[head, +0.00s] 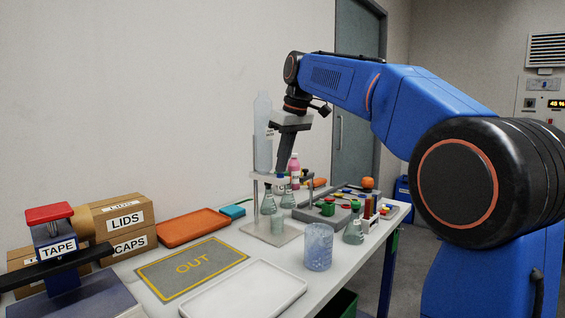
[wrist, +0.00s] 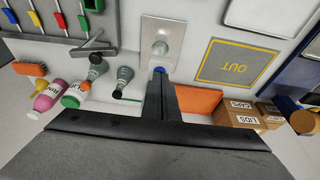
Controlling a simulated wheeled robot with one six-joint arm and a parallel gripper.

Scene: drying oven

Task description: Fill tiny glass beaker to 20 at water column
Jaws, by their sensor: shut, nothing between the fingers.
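The water column (head: 263,135) is a tall clear cylinder on a stand with a pale base plate (head: 290,236); the plate also shows in the wrist view (wrist: 149,28). A tiny glass beaker (head: 277,224) stands upright on this plate, below the column; it also shows in the wrist view (wrist: 160,48). Its fill level is too small to read. My gripper (head: 281,174) is shut and empty, pointing down beside the column's lower end. In the wrist view the closed fingertips (wrist: 160,76) are at a small blue part (wrist: 159,70), perhaps the tap; contact is unclear.
Flasks (head: 268,202) stand close behind the stand. A larger bluish beaker (head: 319,248) stands in front, near the table edge. A white tray (head: 250,305), the yellow-framed OUT mat (head: 165,272) and an orange tray (head: 190,229) lie left. A bottle rack (head: 371,219) stands right.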

